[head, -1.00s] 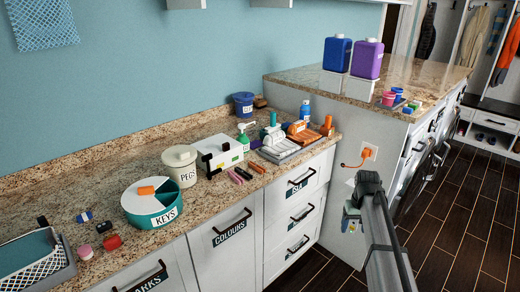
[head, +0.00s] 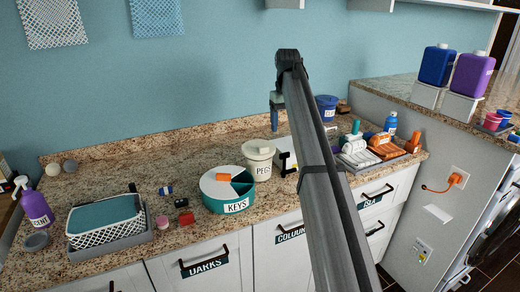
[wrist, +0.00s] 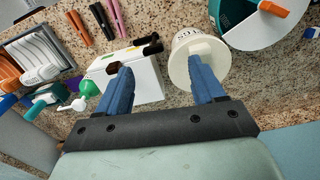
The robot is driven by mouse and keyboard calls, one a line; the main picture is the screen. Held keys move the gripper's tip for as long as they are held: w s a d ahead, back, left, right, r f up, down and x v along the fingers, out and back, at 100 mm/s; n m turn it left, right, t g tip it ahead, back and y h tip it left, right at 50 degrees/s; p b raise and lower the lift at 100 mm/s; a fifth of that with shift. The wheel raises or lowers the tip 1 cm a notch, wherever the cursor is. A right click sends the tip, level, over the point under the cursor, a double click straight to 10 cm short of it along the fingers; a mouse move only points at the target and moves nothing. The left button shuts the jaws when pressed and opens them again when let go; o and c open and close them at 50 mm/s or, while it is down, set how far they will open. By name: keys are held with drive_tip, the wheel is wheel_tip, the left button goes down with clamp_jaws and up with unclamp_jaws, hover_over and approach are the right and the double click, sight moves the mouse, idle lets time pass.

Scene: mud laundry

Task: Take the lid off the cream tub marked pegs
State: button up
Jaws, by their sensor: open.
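The cream tub marked PEGS (head: 262,172) stands upright on the granite counter, right of the teal KEYS tub. Its pale lid (head: 258,149) with a raised grip on top is on it. My gripper (head: 274,122) is above the back of the counter, just right of the tub in the head view. In the wrist view my gripper (wrist: 164,85) has its two blue fingers spread with nothing held. There the tub's lid (wrist: 183,68) lies beyond the right finger, which covers part of it. I cannot tell the height between fingers and lid.
The teal KEYS tub (head: 214,203) stands close left of the cream tub. A white box with black parts (wrist: 130,75) stands on the other side. A drying rack with bottles (head: 372,150) is further right. My arm hides part of the counter.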

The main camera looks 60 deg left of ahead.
drive_tip(key=s+a+r+n, duration=0.1)
drive_tip(key=s+a+r, duration=0.3)
drive_tip(key=s+r, duration=0.15)
approach(263, 144)
drive_tip(key=d+f, duration=0.1)
drive_tip(key=f, duration=0.1)
drive_tip(key=s+d+f, duration=0.1)
drive_tip(key=d+f, duration=0.1)
drive_tip(key=s+d+f, duration=0.1)
drive_tip(key=d+f, duration=0.1)
drive_tip(key=shift+s+d+f, duration=0.15)
drive_tip(key=shift+s+f, duration=0.1)
drive_tip(key=shift+f, duration=0.1)
drive_tip(key=shift+c, duration=0.4)
drive_tip(key=c, duration=1)
